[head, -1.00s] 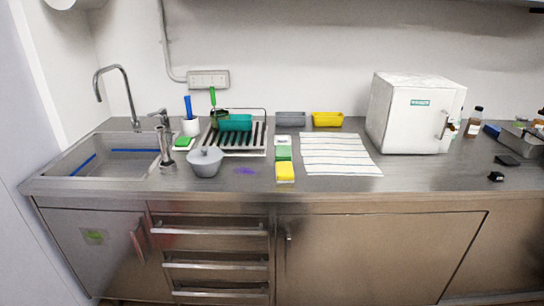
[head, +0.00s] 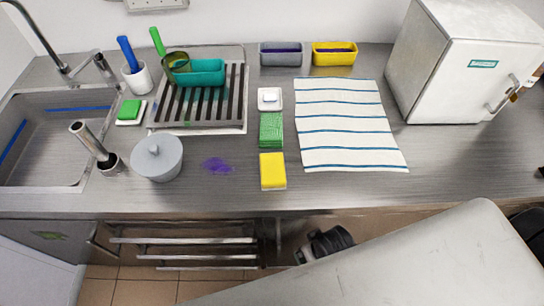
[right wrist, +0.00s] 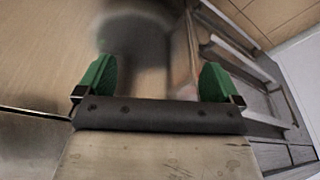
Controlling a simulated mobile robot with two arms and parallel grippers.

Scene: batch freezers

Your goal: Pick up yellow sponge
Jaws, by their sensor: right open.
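The yellow sponge (head: 272,170) lies on the steel counter near its front edge, in front of a green sponge stack (head: 271,130). My right gripper (right wrist: 158,78) shows in the right wrist view with its two green fingers spread apart and nothing between them. It faces the cabinet fronts below the counter, away from the sponge. In the head view my right arm comes in from the lower right, and its dark end part is below the counter edge; the fingertips cannot be made out there. My left gripper is not in view.
A striped towel (head: 348,124) lies right of the sponges, and a white box appliance (head: 440,62) stands further right. A grey lidded pot (head: 157,160) and purple stain (head: 217,166) are to the left.

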